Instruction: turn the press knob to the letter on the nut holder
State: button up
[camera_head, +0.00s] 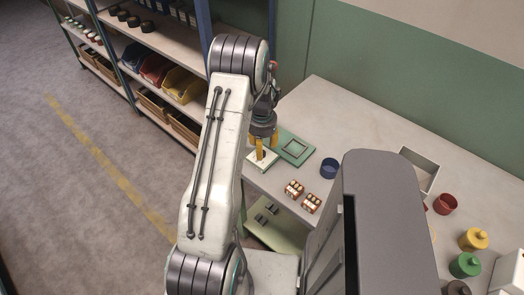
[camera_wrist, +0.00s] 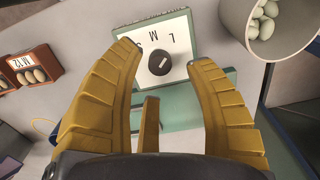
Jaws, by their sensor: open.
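The press knob (camera_wrist: 160,67) is a dark round dial in the wrist view. It sits on a white plate (camera_wrist: 184,28) with the letters L, M and S. A short pale mark on the knob slants up and right, roughly toward the L. My gripper (camera_wrist: 163,60) has its two yellow fingers spread, one on each side of the knob; I cannot tell whether they touch it. In the head view my gripper (camera_head: 262,144) is low over the white plate (camera_head: 264,160). A red-brown nut holder (camera_wrist: 41,61) with pale nuts carries the label "M 12".
The green press base with a square frame (camera_head: 294,147) lies beside the plate. A cup of pale nuts (camera_wrist: 243,32) stands close at the upper right in the wrist view. Another nut holder (camera_head: 311,204) and a grey bin (camera_head: 425,164) are on the table.

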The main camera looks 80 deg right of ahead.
jog(key=shift+f, duration=1.45)
jog(key=shift+c, duration=0.2)
grip_shut()
